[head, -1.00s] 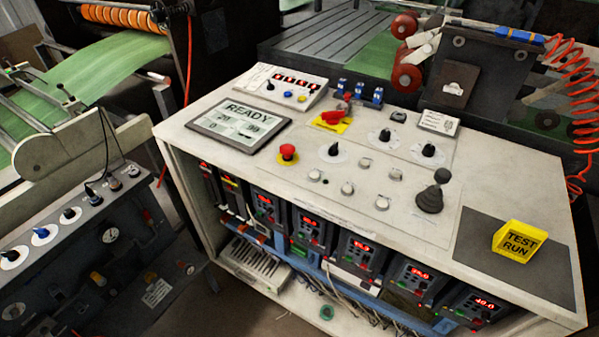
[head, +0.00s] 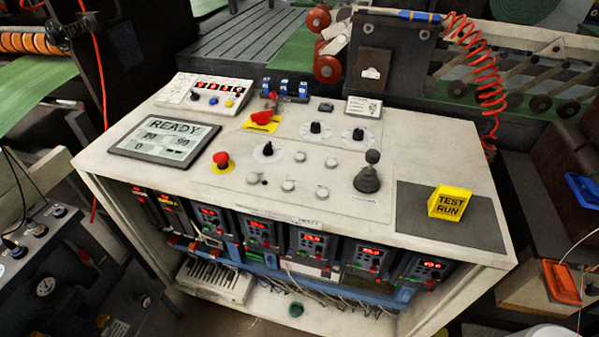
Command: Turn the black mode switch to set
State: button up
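The white control console in the head view carries three black rotary knobs on pale round dials. One knob (head: 268,149) is at the left, right of the red mushroom button. A second knob (head: 315,128) is behind it, and a third knob (head: 358,134) is to its right. Their dial markings are too small to read, so I cannot tell which is the mode switch or where it points. My gripper is not in view.
A READY screen (head: 164,136), a red mushroom button (head: 221,160), a red rotary handle (head: 262,119) on a yellow plate and a black joystick (head: 369,176) share the console. A yellow TEST RUN block (head: 450,202) stands on a dark mat (head: 415,225). A red coiled hose (head: 488,70) hangs behind.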

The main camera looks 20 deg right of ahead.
aim_at(268, 151)
jog(key=i+j+u, duration=0.2)
jog(key=i+j, duration=0.3)
jog(key=j, duration=0.2)
jog(key=i+j+u, duration=0.25)
jog(key=i+j, duration=0.3)
jog(key=j, duration=0.1)
